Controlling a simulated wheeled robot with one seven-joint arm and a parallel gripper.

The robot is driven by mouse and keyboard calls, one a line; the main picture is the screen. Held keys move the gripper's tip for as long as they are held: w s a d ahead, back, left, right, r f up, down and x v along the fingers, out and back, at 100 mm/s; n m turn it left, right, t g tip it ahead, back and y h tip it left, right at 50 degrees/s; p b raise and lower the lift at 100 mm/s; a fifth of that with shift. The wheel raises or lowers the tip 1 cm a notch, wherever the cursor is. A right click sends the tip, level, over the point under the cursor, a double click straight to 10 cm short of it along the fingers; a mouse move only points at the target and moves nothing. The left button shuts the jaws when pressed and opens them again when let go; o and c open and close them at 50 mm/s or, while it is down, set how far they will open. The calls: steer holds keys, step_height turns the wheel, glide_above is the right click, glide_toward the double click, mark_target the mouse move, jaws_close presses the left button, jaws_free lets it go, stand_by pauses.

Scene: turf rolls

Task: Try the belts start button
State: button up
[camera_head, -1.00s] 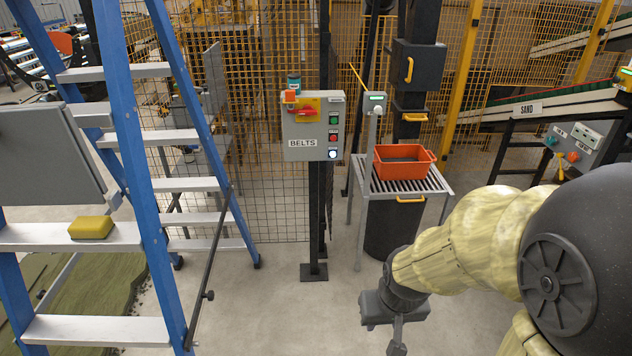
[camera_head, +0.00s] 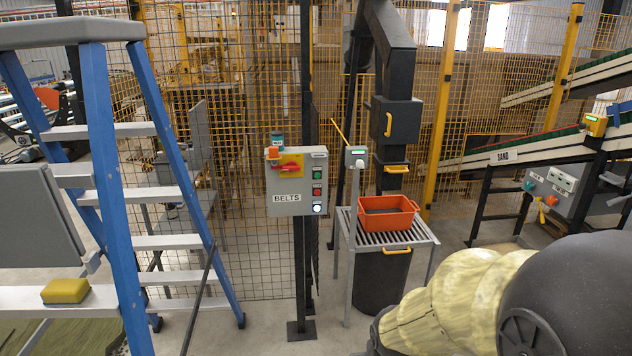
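The grey control box marked BELTS (camera_head: 297,182) stands on a dark post in front of the mesh fence, near the middle of the head view. On its right side, a green button (camera_head: 318,175) is on top, a red button (camera_head: 318,190) below it, and a lit white button (camera_head: 317,208) at the bottom. A red rotary handle on a yellow plate (camera_head: 288,166) sits at its upper left. Small button labels are too small to read. My arm is at the lower right, well apart from the box. My gripper is out of the picture.
A blue stepladder (camera_head: 115,190) with a yellow sponge-like block (camera_head: 66,290) stands at the left. Right of the box, an orange bin (camera_head: 388,212) rests on a slatted stand (camera_head: 372,242). A SAND conveyor (camera_head: 520,154) is further right. Floor before the box is clear.

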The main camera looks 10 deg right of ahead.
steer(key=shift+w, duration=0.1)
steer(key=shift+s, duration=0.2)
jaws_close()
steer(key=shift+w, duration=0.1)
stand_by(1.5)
